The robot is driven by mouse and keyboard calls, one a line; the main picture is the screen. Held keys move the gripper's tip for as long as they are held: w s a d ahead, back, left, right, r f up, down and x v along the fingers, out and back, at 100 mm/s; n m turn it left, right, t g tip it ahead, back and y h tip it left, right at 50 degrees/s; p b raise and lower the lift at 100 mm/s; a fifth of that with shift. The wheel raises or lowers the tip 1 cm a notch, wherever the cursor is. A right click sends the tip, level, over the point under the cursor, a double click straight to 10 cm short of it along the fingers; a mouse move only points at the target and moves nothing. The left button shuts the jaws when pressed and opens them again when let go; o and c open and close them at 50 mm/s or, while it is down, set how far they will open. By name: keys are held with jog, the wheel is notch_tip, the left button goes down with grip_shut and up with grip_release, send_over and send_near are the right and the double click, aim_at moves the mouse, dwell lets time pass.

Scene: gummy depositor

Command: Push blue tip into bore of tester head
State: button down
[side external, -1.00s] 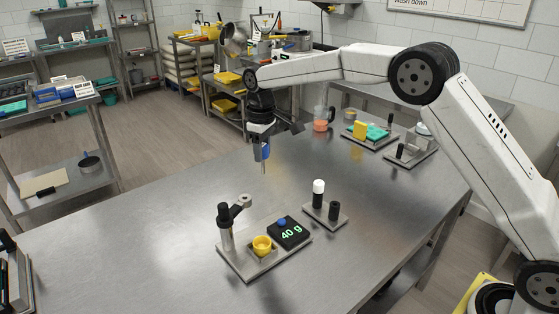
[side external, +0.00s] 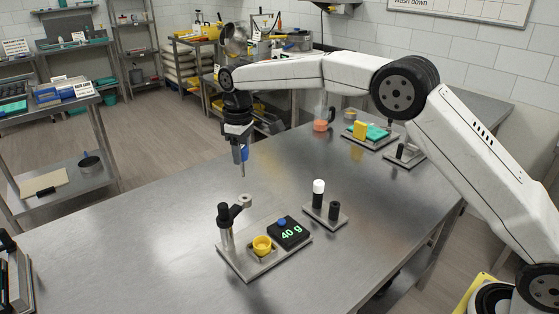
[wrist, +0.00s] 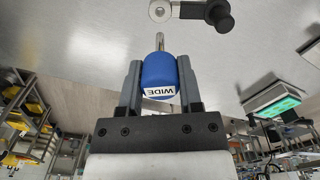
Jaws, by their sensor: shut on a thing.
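My gripper (side external: 240,150) is shut on the blue tip (wrist: 158,72), a blue body labelled "WIDE" with a thin metal nozzle. In the side view, the blue tip (side external: 245,154) hangs upright with its nozzle pointing down, in the air above the tester head (side external: 244,201). The tester head is a grey ring on a short arm from a black-topped post. In the wrist view, the tester head (wrist: 160,11) shows its bore at the top edge, beyond the nozzle end. The nozzle and ring are apart.
The post's base plate carries a yellow cup (side external: 262,245) and a black display (side external: 289,233) reading "40 g". A small stand (side external: 325,215) with a white-topped peg and a black peg is to the right.

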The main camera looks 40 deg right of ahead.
aim_at(243, 172)
jog(key=shift+f, duration=2.95)
jog(key=shift+f, duration=2.7)
jog(key=shift+c, duration=1)
grip_release()
jog(key=shift+r, duration=0.1)
jog(key=shift+r, duration=3.8)
